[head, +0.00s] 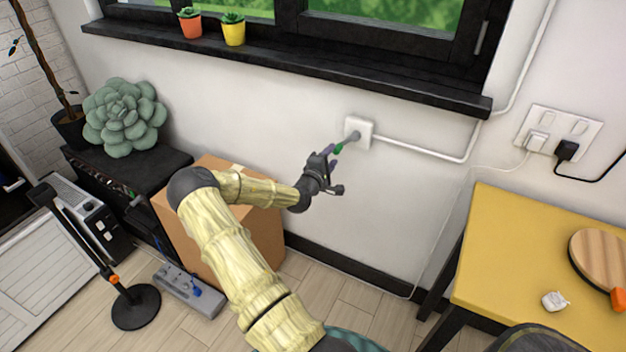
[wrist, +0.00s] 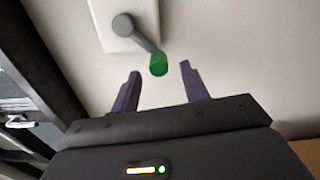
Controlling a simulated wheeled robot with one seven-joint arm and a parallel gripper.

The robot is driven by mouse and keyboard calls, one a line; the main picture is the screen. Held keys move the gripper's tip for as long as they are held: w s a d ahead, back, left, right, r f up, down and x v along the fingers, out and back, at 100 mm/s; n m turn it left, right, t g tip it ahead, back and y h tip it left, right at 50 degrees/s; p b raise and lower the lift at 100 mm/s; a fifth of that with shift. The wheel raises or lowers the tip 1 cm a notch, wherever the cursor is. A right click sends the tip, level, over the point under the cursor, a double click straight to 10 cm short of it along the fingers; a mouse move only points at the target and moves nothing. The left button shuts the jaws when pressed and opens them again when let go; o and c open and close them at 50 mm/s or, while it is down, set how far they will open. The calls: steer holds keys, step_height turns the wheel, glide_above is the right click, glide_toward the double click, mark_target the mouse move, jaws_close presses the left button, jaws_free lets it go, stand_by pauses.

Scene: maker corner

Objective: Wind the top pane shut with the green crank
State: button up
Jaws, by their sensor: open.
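The green crank knob (head: 338,148) sits at the end of a grey crank arm (wrist: 138,36) on a white wall plate (head: 365,130) below the window sill. In the wrist view the green knob (wrist: 158,65) shows in the gap between the fingertips, around tip level, with space on both sides. My gripper (head: 332,158) is at the crank, open and empty; its two purple-grey fingers (wrist: 160,80) also show in the wrist view. The window (head: 380,22) shows only its lower part, so the top pane's position is hidden.
A white conduit (head: 425,148) runs from the plate up past the sill (head: 300,68). Two potted plants (head: 233,28) stand on the sill. A cardboard box (head: 265,222) is below my arm. A yellow table (head: 510,245) stands at right. The wall around the crank is clear.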

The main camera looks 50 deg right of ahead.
steer(key=v, duration=1.3)
steer(key=shift+a, duration=0.35)
steer(key=shift+s, duration=0.1)
